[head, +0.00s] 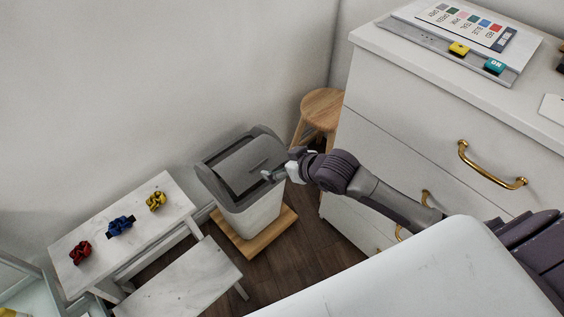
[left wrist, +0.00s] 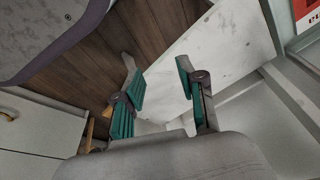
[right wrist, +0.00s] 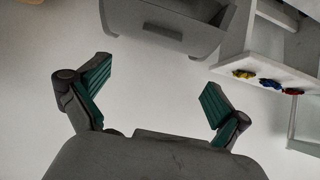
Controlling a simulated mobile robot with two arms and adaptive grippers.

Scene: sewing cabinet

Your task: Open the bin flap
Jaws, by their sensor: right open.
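The bin (head: 250,214) is a pale body with a grey rim, standing on a wooden base against the wall. Its grey flap (head: 244,162) lies across the top within the rim, with a small dark slot near its right edge. I cannot tell whether it is slightly ajar. My right gripper (head: 281,174) is at the flap's right side; contact is unclear. In the right wrist view, its fingers (right wrist: 155,76) are apart and empty, with the bin (right wrist: 170,22) beyond them. My left gripper (left wrist: 155,63) is open and empty, seen only in the left wrist view.
A white marbled bench (head: 165,238) with red, blue and yellow scrunchies stands left of the bin. A lower marbled seat (head: 185,283) is in front. A round wooden stool (head: 322,108) is behind, and a white drawer cabinet (head: 400,125) with brass handles is at right.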

